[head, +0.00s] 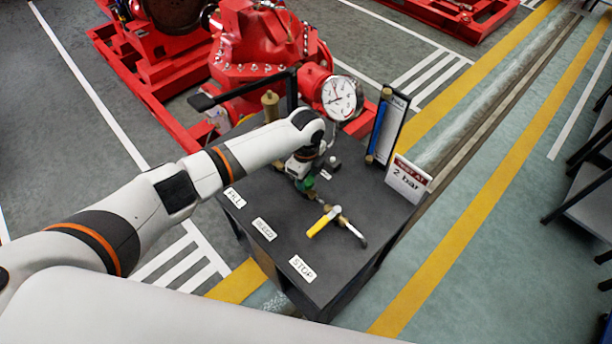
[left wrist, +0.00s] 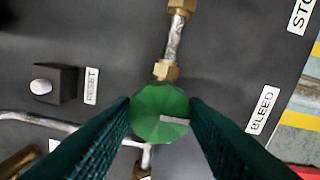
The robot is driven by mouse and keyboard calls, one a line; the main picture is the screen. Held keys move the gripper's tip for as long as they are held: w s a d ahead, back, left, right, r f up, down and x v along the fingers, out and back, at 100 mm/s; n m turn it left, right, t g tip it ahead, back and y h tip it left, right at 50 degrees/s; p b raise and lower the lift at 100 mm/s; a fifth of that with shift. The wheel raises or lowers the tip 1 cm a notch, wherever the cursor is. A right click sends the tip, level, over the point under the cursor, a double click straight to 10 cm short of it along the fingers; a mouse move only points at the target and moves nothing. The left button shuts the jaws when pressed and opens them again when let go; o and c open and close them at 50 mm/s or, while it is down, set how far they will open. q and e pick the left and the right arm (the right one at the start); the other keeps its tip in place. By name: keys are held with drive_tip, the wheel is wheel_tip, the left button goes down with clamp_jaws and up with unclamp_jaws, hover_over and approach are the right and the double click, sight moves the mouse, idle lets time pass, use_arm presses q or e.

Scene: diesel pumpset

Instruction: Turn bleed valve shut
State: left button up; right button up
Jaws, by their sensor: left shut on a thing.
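The bleed valve has a green faceted knob (left wrist: 158,105) with a short white mark pointing to the right in the left wrist view. Brass fittings (left wrist: 166,70) and a pipe run up from it, and the BLEED label (left wrist: 263,110) lies to its right. My left gripper (left wrist: 161,112) is shut on the knob, with one dark green finger on each side. In the head view, my left gripper (head: 304,178) is over the dark bench, and the knob (head: 307,184) shows as a small green patch, mostly hidden. My right gripper is not in view.
A yellow-handled valve (head: 323,222) stands near the STOP label (head: 302,268). A pressure gauge (head: 338,98), a panel with a blue column (head: 386,125) and a 2 bar sign (head: 409,177) stand behind. A RESET button (left wrist: 42,86) is left of the knob.

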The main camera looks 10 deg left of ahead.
use_arm(q)
drive_tip(key=shift+r, duration=0.1)
idle(0.3)
drive_tip(key=o, duration=1)
wheel_tip(320, 180, up, 12)
drive_tip(key=shift+b, duration=1.1)
